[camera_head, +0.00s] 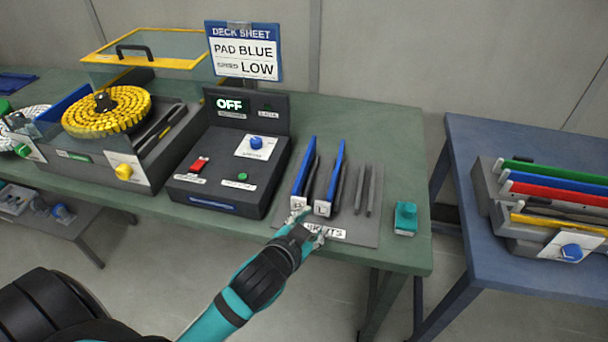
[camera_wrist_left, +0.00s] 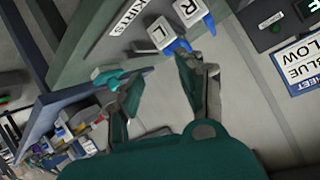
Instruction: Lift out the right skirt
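Two blue skirts stand side by side in a grey rack (camera_head: 365,234), each with a white lettered end block. The R-marked right skirt (camera_head: 303,172) is the one on the left in the head view; its R block (camera_wrist_left: 188,10) shows at the top of the left wrist view. The L-marked skirt (camera_head: 335,170) is beside it, with its L block (camera_wrist_left: 161,33). My left gripper (camera_head: 310,225) is open and empty, its fingers spread just in front of the end blocks. No contact with a skirt is clear. My right gripper is out of view.
A black control box (camera_head: 225,165) reading OFF stands left of the rack. A teal block (camera_head: 405,217) sits to its right. Dark bars (camera_head: 370,190) lie in the rack. A blue table (camera_head: 490,240) with a holder of coloured strips stands at the right, across a gap.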

